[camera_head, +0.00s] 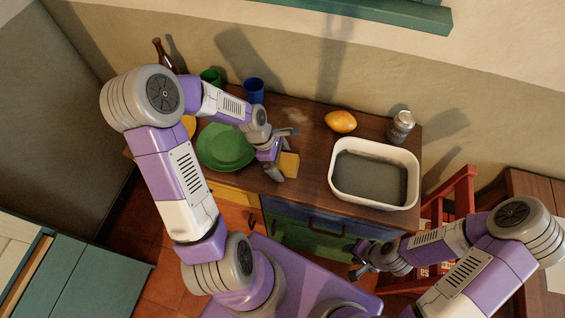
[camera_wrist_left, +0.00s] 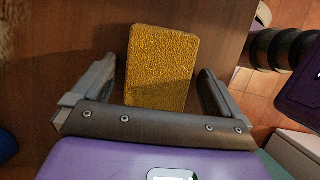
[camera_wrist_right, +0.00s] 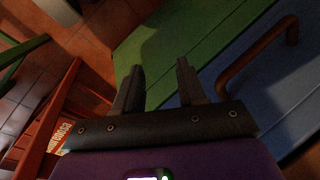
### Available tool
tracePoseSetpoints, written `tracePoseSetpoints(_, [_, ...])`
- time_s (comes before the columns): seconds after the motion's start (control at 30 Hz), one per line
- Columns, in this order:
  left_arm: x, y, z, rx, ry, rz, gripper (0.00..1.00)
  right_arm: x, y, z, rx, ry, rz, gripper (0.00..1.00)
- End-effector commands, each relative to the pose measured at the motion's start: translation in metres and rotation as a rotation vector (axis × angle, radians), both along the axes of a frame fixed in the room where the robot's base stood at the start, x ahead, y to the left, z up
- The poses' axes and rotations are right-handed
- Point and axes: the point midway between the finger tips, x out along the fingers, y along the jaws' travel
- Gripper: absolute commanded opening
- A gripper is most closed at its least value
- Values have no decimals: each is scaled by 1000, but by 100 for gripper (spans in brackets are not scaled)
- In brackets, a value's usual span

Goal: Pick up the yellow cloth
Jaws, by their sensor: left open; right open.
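The yellow cloth (camera_head: 290,163) is a small textured rectangular block lying flat on the wooden counter, near its front edge. In the left wrist view the yellow cloth (camera_wrist_left: 160,66) lies between the two spread fingers, with bare gaps on both sides. My left gripper (camera_head: 282,154) is open over it; it also shows in the left wrist view (camera_wrist_left: 152,92). I cannot tell its exact height above the cloth. My right gripper (camera_head: 358,262) is open and empty, low in front of the cabinet; its fingers also show in the right wrist view (camera_wrist_right: 156,82).
On the counter (camera_head: 300,198) stand a green plate (camera_head: 226,147), a blue cup (camera_head: 254,88), a green cup (camera_head: 210,76), a lemon-like yellow fruit (camera_head: 341,121), a metal shaker (camera_head: 401,126) and a white basin (camera_head: 375,203). A red chair (camera_head: 460,192) stands at the right.

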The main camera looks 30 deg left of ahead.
Motion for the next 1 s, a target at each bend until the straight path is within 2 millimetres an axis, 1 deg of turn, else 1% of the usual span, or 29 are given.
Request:
tracePoseSetpoints(0.13, [0, 0, -3, 0, 0, -1, 100, 0, 0, -2, 0, 0, 0, 40])
tracePoseSetpoints(0.17, [0, 0, -2, 0, 0, 0, 97, 0, 0, -2, 0, 0, 0, 40])
tracePoseSetpoints(0.4, [0, 0, -2, 0, 0, 0, 60, 0, 0, -1, 0, 0, 0, 40])
tracePoseSetpoints(0.47, [0, 0, -2, 0, 0, 0, 51, 0, 0, -1, 0, 0, 0, 40])
tracePoseSetpoints(0.5, [0, 0, -2, 0, 0, 0, 49, 0, 0, -1, 0, 0, 0, 40])
tracePoseSetpoints(0.77, [0, 0, 1, 0, -1, 1, 49, 0, 0, 1, 0, 0, 0, 40])
tracePoseSetpoints(0.87, [1, 1, 14, 3, -4, 0, 49, 0, 0, 5, 0, 0, 0, 40])
tracePoseSetpoints(1.0, [1, 1, 45, 4, -6, 1, 49, 0, 0, 13, 0, 0, 0, 40])
